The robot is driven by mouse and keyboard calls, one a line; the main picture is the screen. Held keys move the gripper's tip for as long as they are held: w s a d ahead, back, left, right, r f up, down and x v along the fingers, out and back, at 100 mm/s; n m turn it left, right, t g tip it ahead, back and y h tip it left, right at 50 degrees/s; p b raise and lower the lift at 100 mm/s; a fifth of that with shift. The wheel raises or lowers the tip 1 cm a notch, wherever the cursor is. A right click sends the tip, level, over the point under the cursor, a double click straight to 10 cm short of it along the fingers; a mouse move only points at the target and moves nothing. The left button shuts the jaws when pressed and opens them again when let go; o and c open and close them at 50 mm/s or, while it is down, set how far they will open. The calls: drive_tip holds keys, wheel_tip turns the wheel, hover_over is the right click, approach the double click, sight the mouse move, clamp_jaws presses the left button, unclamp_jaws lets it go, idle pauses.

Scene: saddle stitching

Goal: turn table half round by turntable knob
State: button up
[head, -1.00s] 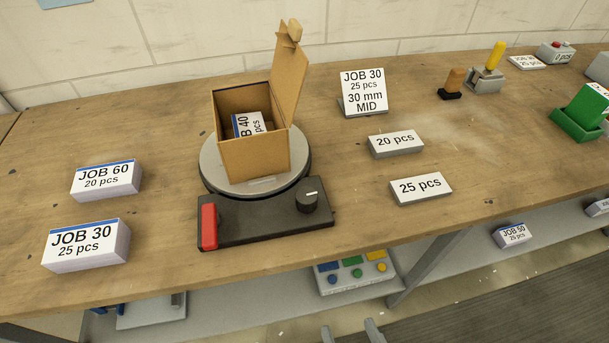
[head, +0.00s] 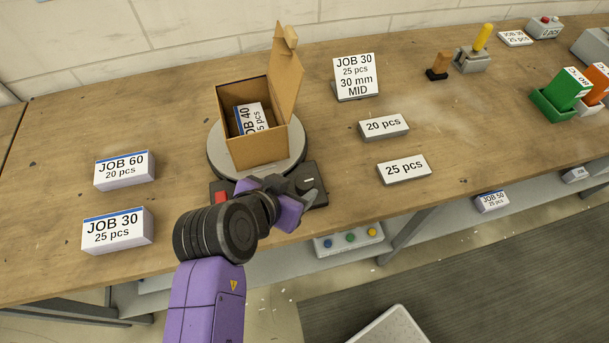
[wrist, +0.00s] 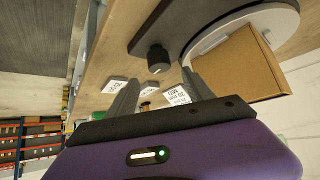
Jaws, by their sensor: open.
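The round grey turntable (head: 214,153) sits on a black base with a red block (head: 221,191) at its left. Its black knob (head: 308,182) is on the base's right side and also shows in the wrist view (wrist: 158,58). An open cardboard box (head: 257,152) stands on the turntable with a JOB 40 pack (head: 252,118) inside. My gripper (wrist: 163,88) is open and empty, with the knob ahead of its fingers and apart from them. In the head view, my purple arm hides part of the base, and the fingers cannot be made out clearly.
JOB 60 (head: 125,170) and JOB 30 (head: 117,231) packs lie at the left. A JOB 30 sign (head: 355,77) stands behind the 20 pcs (head: 384,126) and 25 pcs (head: 404,169) blocks. Green and orange bins stand far right.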

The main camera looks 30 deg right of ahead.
sight(305, 180)
drive_tip(key=p+x, duration=0.1)
drive_tip(key=x, duration=0.6)
drive_tip(key=shift+w+d+f, duration=0.1)
drive_tip(key=shift+f, duration=0.1)
drive_tip(key=shift+c, duration=0.4)
clamp_jaws()
drive_tip(key=shift+r, duration=0.1)
drive_tip(key=shift+p, duration=0.55)
